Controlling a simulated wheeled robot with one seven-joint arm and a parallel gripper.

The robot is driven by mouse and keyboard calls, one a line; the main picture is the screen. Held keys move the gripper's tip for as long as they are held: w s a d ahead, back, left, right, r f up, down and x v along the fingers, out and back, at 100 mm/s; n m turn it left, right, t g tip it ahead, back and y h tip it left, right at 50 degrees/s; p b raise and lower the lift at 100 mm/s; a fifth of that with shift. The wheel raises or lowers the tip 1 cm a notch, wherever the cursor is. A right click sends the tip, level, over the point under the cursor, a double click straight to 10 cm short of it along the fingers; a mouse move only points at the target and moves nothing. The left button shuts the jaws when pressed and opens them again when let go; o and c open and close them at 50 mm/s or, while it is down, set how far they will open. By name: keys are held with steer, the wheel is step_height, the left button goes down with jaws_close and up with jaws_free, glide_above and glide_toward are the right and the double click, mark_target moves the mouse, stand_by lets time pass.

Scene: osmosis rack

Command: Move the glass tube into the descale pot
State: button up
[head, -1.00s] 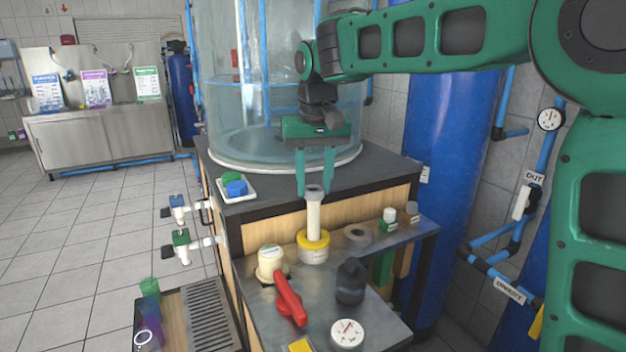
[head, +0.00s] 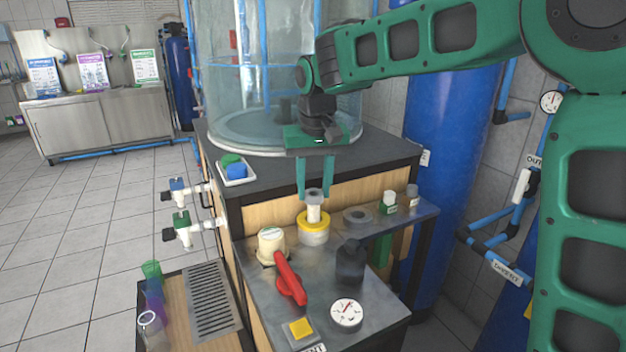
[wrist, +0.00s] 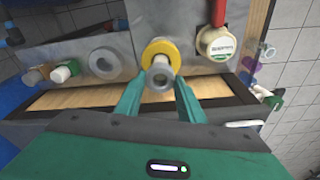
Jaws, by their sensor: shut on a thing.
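The glass tube (head: 314,212) looks pale and upright, with a grey collar at its top. My gripper (head: 314,194) is shut on the tube at the collar, with one finger on each side. The lower part of the tube is hidden inside the yellow-rimmed pot (head: 313,238), which I take for the descale pot. The pot stands on the grey lower shelf. In the wrist view, the collar (wrist: 160,75) is between my fingertips (wrist: 157,84), in front of the yellow rim (wrist: 160,47). How deep the tube sits cannot be seen.
The raised dark counter (head: 370,157) with the large clear tank lies behind.

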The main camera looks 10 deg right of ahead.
mark_target(314, 203)
steer(key=shift+f, duration=1)
steer(key=shift+f, duration=1.3)
steer(key=o, duration=1.3)
steer(key=shift+r, duration=0.1)
steer(key=shift+r, duration=3.85)
